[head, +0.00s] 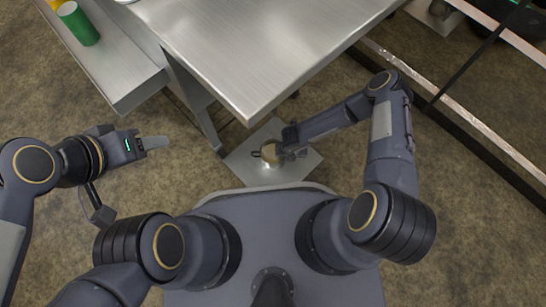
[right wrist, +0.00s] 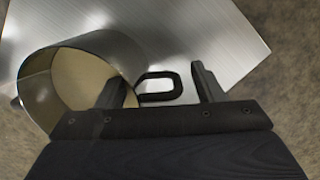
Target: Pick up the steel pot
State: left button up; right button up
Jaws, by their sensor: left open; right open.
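The steel pot (head: 268,155) sits on a low steel plate below the table, in front of my base. In the right wrist view the pot (right wrist: 112,52) shows its open mouth and pale inside at left. Its black loop handle (right wrist: 160,87) lies between the fingers of my right gripper (right wrist: 158,78), which is open. One finger overlaps the pot's mouth; whether anything touches cannot be told. In the head view my right gripper (head: 284,150) is at the pot's right side and partly hides it. My left gripper (head: 155,143) is away to the left, open and empty.
A steel table (head: 260,45) stands above and beyond the pot. The low steel plate (head: 245,173) bears the pot. A side bench (head: 105,60) at upper left holds a green cylinder (head: 78,24). A metal frame rail (head: 480,125) runs along the right. Brown floor is clear at left.

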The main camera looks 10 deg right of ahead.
jog(key=shift+r, duration=0.1)
jog(key=shift+c, duration=0.2)
grip_shut()
pick_arm(q)
jog(key=shift+r, duration=0.2)
pick_arm(e)
jog(key=shift+r, duration=0.2)
